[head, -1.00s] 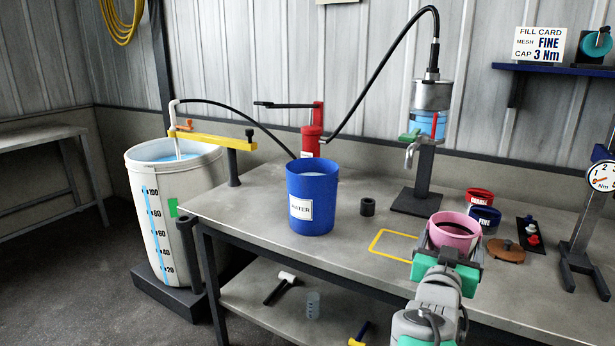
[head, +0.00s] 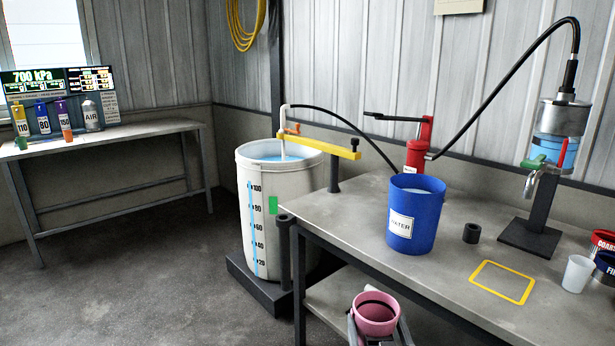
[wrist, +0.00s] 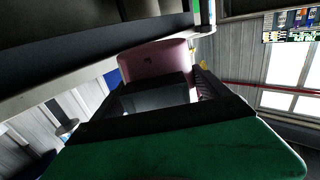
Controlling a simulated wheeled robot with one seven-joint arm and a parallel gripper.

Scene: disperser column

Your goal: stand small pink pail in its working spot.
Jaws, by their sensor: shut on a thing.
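The small pink pail (head: 375,318) is in my gripper (head: 377,328) at the bottom of the head view, in front of the bench's front edge. My gripper is shut on it, with a finger on each side. The pail looks upright, with a dark band inside its mouth; its lower part is hidden. In the wrist view the pail (wrist: 155,64) shows just beyond the gripper.
A translucent cup (head: 577,273) stands right of the outline. A large white drum (head: 262,205) is left of the bench. A side table (head: 130,139) stands far left, with open floor before it.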

